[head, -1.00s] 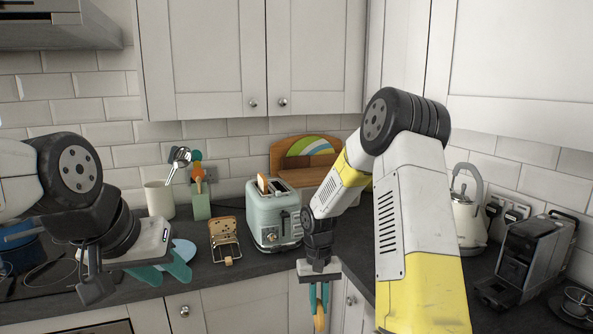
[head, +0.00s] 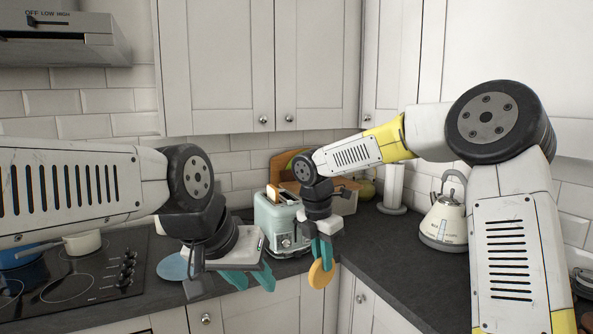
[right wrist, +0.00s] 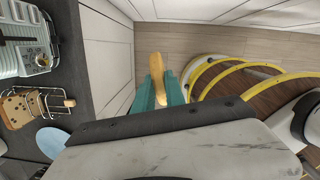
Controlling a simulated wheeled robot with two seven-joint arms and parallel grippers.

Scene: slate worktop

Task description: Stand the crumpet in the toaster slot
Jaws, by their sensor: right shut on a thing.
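The round golden crumpet (head: 320,274) hangs edge-down between the teal fingers of my right gripper (head: 321,252), in front of the counter edge. In the right wrist view the crumpet (right wrist: 127,72) shows narrow edge-on between the fingers (right wrist: 161,88). The mint toaster (head: 272,222) stands on the worktop just behind and left of my right gripper, which partly covers it. A bread slice (head: 272,194) sticks out of one slot; the other slot is hard to make out. The toaster (right wrist: 22,55) is at upper left in the wrist view. My left gripper (head: 250,281) is empty, fingers apart, left of the crumpet.
A wire rack with bread (right wrist: 30,106) and a blue plate (right wrist: 53,142) stand beside the toaster. A hob with a pan (head: 82,243) is at left. A kettle (head: 443,222) and paper roll (head: 393,187) stand at right. The worktop before the kettle is clear.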

